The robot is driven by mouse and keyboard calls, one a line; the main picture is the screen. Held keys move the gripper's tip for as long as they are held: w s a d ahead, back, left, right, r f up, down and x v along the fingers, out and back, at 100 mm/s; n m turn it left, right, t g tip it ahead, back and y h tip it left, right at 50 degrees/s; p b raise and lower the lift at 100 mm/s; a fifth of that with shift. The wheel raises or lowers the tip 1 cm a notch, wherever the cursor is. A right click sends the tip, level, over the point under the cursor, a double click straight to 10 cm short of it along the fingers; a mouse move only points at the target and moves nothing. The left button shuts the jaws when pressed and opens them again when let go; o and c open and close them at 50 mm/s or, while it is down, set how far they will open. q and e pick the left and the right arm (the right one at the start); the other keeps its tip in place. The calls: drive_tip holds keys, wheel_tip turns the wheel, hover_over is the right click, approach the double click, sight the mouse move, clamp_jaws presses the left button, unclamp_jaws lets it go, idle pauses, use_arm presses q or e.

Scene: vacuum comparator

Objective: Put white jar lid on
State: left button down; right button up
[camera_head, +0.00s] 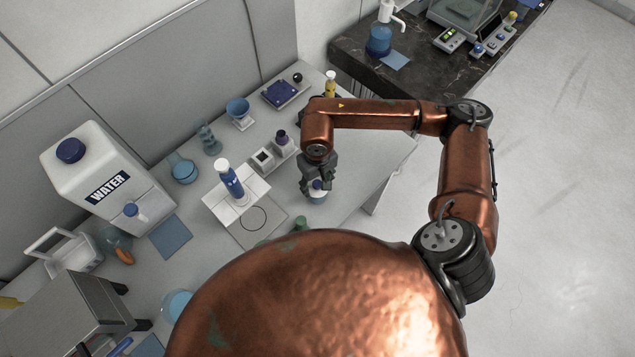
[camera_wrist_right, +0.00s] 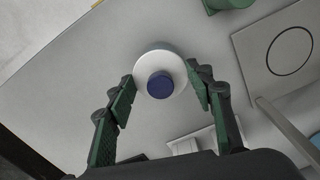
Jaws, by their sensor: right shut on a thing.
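The white jar lid (camera_wrist_right: 143,79) is round and has a dark blue knob (camera_wrist_right: 160,85). It lies between the green-padded fingers of my right gripper (camera_wrist_right: 160,91), which is shut on it. A blue-grey rim shows just beyond the lid in the wrist view, and a pale bluish jar body (camera_head: 317,198) shows under the gripper (camera_head: 316,186) in the head view. The lid looks level over the jar, but I cannot tell whether it is seated or slightly above. My left gripper is not in view.
A white stand with a blue bottle (camera_head: 230,178) and a plate with a black circle (camera_head: 254,219) are left of the jar. Small boxes (camera_head: 264,158) stand behind. A green object (camera_head: 301,223) is close in front. Bench is clear to the right.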

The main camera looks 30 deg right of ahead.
sight(317, 184)
drive_tip(key=shift+f, duration=0.25)
drive_tip(key=shift+r, duration=0.1)
drive_tip(key=o, duration=1.1)
drive_tip(key=shift+r, duration=0.1)
wheel_tip(317, 184, up, 12)
drive_tip(key=shift+f, duration=0.1)
idle(1.2)
